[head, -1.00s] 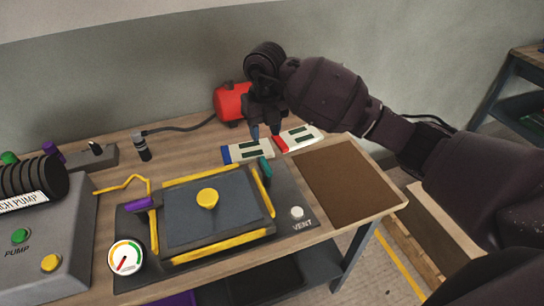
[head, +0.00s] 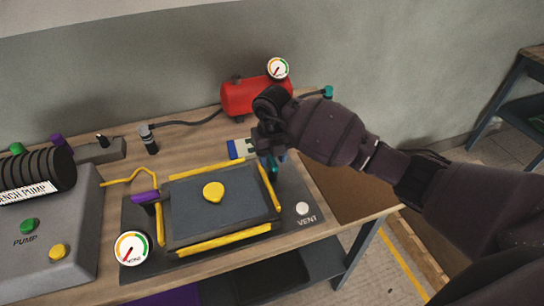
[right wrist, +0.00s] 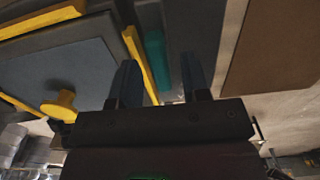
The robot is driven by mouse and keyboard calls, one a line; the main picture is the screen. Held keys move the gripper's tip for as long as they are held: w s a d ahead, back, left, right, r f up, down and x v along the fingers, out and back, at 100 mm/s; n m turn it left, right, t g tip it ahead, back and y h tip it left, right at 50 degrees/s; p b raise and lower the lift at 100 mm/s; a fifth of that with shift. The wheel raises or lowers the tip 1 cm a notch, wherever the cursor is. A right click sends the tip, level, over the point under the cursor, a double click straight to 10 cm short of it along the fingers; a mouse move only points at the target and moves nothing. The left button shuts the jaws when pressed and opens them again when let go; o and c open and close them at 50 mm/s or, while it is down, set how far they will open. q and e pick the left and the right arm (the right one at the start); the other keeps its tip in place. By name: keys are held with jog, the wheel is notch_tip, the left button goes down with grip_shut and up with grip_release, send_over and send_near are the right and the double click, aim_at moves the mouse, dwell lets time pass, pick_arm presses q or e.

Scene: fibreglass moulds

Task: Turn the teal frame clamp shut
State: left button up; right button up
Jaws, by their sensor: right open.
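The teal frame clamp (head: 275,168) is at the far right corner of the yellow-edged frame (head: 226,238), mostly hidden by my right gripper (head: 271,157) in the head view. In the right wrist view the clamp (right wrist: 155,58) appears as a teal bar between the two dark fingers of my right gripper (right wrist: 160,78), beside a yellow bar. The fingers are apart, with a gap around the clamp; contact cannot be told. A purple clamp (head: 146,197) sits on the frame's left side. My left gripper is out of view.
A dark plate with a yellow knob (head: 213,191) lies inside the frame. A white VENT button (head: 302,208) and a brown board (head: 345,185) are to the right. A red tank (head: 245,97) stands behind; the grey pump box (head: 60,225) is at left.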

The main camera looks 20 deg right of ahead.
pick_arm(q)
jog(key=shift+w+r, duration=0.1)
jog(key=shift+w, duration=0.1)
pick_arm(e)
jog(key=shift+f, duration=0.15)
grip_shut()
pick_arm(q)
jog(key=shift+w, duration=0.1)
